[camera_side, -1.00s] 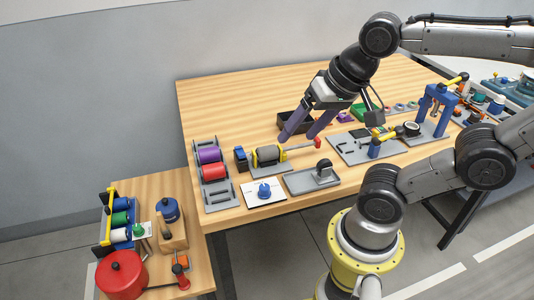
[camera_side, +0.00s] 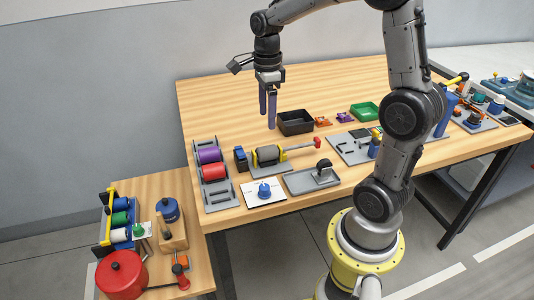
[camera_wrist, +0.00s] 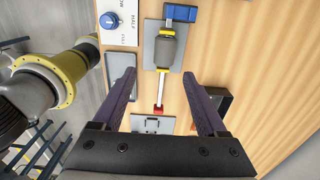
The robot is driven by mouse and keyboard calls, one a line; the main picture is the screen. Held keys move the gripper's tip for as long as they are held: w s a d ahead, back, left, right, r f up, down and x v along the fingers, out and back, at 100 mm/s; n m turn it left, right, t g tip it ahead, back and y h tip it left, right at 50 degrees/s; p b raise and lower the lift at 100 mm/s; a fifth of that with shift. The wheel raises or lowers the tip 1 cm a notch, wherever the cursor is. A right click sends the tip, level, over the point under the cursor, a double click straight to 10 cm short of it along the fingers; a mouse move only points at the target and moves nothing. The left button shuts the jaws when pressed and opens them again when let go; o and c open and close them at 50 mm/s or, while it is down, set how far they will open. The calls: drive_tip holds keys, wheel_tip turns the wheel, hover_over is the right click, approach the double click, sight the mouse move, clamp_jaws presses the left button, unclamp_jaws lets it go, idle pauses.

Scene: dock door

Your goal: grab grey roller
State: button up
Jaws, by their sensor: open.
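The grey roller (camera_side: 268,153) lies in a yellow-ended holder on a grey plate (camera_side: 258,165) near the front of the table. In the wrist view the roller (camera_wrist: 166,51) is ahead, beyond my fingertips and roughly between their lines. A rod with a red end (camera_side: 317,141) sticks out from the holder to the right. My gripper (camera_side: 267,118) points down above the table, behind the roller and clear of it. Its two purple-grey fingers are apart and empty; they also show in the wrist view (camera_wrist: 158,84).
A rack with purple and red rollers (camera_side: 212,171) stands left of the roller. A blue block (camera_side: 240,157) is at the plate's left end. A black bin (camera_side: 296,122) stands right of my gripper. A blue knob card (camera_side: 264,191) and a grey tray (camera_side: 300,183) lie in front.

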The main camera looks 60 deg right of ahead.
sight(270, 149)
wheel_tip(270, 149, down, 8)
drive_tip(key=shift+r, duration=0.1)
drive_tip(key=shift+s+d+f, duration=0.1)
drive_tip(key=shift+d+f, duration=0.05)
drive_tip(key=shift+f, duration=0.75)
drive_tip(key=shift+s+d+f, duration=0.1)
drive_tip(key=shift+d+f, duration=0.05)
drive_tip(key=shift+f, duration=0.75)
drive_tip(key=shift+d+f, duration=0.15)
drive_tip(key=shift+f, duration=0.75)
clamp_jaws()
